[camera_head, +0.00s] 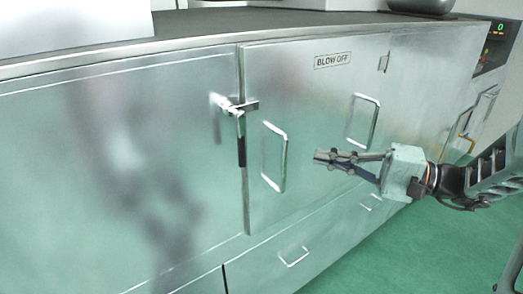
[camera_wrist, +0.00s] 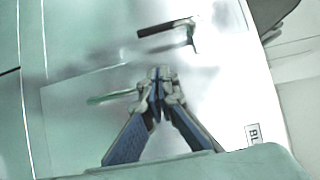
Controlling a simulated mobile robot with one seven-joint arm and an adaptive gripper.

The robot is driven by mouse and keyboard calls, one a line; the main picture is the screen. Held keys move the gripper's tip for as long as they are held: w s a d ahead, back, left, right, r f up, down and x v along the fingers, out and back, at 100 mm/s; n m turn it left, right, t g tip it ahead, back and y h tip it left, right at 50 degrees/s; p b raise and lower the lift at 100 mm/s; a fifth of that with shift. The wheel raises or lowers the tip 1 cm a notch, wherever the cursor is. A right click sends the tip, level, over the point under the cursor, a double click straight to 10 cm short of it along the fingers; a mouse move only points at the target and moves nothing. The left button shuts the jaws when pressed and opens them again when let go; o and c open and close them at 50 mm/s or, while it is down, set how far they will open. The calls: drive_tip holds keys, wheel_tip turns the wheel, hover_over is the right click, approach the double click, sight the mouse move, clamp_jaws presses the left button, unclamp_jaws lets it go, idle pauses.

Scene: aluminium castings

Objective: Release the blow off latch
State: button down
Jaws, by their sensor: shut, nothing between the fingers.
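The blow off latch (camera_head: 235,107) is a metal catch across the seam at the left edge of the BLOW OFF door (camera_head: 310,110). Its dark-gripped lever (camera_head: 241,150) hangs down along the seam. In the wrist view the latch lever (camera_wrist: 168,27) lies near the top, beyond my fingertips. My gripper (camera_head: 322,157) is shut and empty, in front of the door, to the right of the latch and apart from it. Its closed fingertips (camera_wrist: 160,74) show in the middle of the wrist view. The BLOW OFF label (camera_head: 332,60) is on the upper door.
A bar handle (camera_head: 274,157) stands out from the door between my gripper and the latch; it also shows in the wrist view (camera_wrist: 112,96). Another handle (camera_head: 362,120) is to the right. A drawer handle (camera_head: 293,257) is below. Green floor (camera_head: 400,250) is open at lower right.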

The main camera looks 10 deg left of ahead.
drive_tip(key=shift+a, duration=0.15)
drive_tip(key=p, duration=0.2)
approach(245, 133)
drive_tip(key=w+a+f, duration=0.4)
drive_tip(key=f, duration=0.1)
drive_tip(key=s+a, duration=0.2)
drive_tip(key=shift+a+r, duration=0.1)
drive_tip(key=shift+a, duration=0.2)
drive_tip(key=shift+s+a+m+b, duration=0.15)
drive_tip(key=shift+m+b, duration=0.15)
drive_tip(key=shift+b, duration=0.05)
